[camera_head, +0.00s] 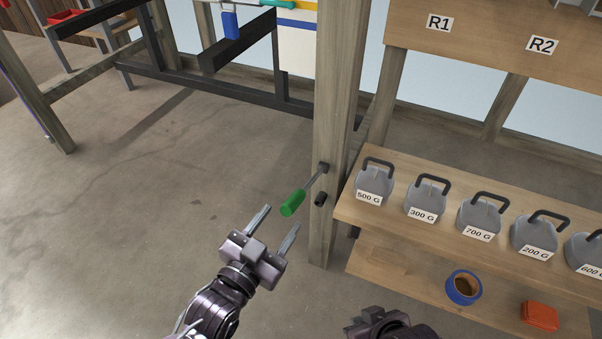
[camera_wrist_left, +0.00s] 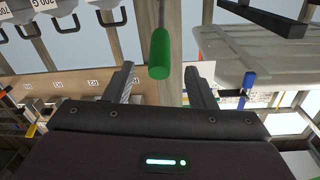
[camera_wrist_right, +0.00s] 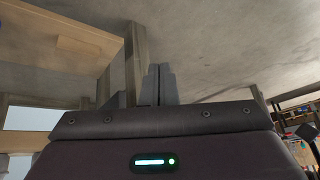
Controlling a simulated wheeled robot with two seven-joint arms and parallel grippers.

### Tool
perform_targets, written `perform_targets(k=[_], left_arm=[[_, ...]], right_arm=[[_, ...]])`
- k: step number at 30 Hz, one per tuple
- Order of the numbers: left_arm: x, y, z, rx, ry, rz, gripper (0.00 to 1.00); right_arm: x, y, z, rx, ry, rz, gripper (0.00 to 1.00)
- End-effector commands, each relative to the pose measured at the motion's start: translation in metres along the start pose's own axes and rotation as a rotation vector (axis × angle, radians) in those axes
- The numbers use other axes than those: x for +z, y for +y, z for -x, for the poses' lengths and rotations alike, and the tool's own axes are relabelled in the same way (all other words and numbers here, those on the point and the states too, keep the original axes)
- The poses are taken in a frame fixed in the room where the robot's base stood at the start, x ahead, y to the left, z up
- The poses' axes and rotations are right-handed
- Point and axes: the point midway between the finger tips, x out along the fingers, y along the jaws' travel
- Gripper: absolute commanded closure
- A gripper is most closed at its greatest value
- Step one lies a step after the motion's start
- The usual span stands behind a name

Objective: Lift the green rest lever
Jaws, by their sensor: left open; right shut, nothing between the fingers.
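The green rest lever (camera_head: 292,203) is a green grip on a thin dark rod, joined to a pivot on the wooden post (camera_head: 335,110). In the head view it slants down and left from the post. My left gripper (camera_head: 272,222) is open and empty, just below and left of the green grip, with a gap between. In the left wrist view the green grip (camera_wrist_left: 160,54) hangs ahead, between the lines of the two open fingers (camera_wrist_left: 161,85). My right gripper (camera_head: 366,315) is low in the head view; its fingers (camera_wrist_right: 159,85) are shut and empty in the right wrist view.
A wooden shelf right of the post bears several grey weights, among them 500 G (camera_head: 374,183) and 300 G (camera_head: 427,199). A blue tape roll (camera_head: 464,288) and a red block (camera_head: 540,315) lie lower. A dark peg (camera_head: 320,199) sits below the pivot. Floor at left is clear.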

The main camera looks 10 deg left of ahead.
Motion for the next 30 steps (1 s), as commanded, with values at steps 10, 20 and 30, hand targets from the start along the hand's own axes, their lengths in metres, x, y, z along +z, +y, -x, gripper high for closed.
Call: perform_targets(k=[10, 20, 30], left_arm=[[0.003, 0.0, -0.044, -0.001, -0.001, 0.001, 0.5], [0.002, 0.001, -0.074, 0.001, -0.004, 0.001, 0.5], [0.002, 0.001, -0.076, 0.002, -0.004, 0.001, 0.51]], right_arm=[[-0.011, -0.004, -0.004, -0.01, 0.074, 0.008, 1.0], [-0.049, -0.002, 0.003, -0.003, 0.241, 0.013, 1.0], [-0.053, -0.002, 0.004, -0.002, 0.257, 0.013, 1.0]])
